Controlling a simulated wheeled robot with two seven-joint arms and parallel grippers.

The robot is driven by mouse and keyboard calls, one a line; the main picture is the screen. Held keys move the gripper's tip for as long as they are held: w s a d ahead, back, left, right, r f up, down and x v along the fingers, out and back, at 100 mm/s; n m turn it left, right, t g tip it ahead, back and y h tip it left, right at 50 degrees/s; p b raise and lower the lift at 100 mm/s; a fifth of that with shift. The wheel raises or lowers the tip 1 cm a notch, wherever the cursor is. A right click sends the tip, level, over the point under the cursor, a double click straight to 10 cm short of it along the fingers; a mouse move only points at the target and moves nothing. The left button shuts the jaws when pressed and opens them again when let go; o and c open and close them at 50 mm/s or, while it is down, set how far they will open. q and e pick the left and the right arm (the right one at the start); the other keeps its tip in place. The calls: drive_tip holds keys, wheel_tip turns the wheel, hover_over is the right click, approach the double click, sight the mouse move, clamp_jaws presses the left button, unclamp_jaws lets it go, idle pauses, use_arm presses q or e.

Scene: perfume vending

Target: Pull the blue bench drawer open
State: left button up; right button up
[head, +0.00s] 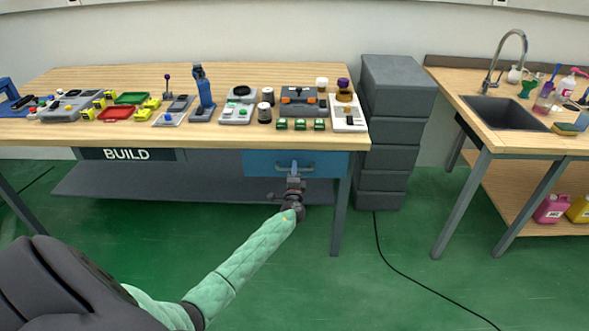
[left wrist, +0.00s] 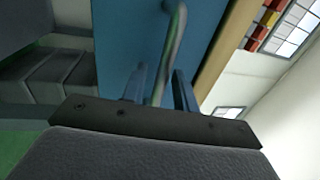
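The blue bench drawer (head: 262,163) sits under the right end of the wooden workbench, its front about level with the bench's front edge. It looks shut. My left gripper (head: 293,182) is at the handle, reaching up from below. In the left wrist view the blue drawer front (left wrist: 118,45) fills the middle, and the curved handle (left wrist: 176,35) passes between my two fingers. A narrow gap seems to show beside the handle, so the fingers look open around it. My right gripper is out of view.
The workbench top (head: 225,75) carries trays, small devices and bottles. Dark grey stacked blocks (head: 398,85) stand right of the bench. A bench leg (head: 340,215) is just right of the drawer. A sink table (head: 500,125) is farther right.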

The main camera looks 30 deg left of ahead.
use_arm(q)
drive_tip(key=shift+w+a+r, duration=0.1)
drive_tip(key=shift+w, duration=0.05)
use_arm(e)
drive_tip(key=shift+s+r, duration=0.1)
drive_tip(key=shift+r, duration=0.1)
use_arm(q)
clamp_jaws()
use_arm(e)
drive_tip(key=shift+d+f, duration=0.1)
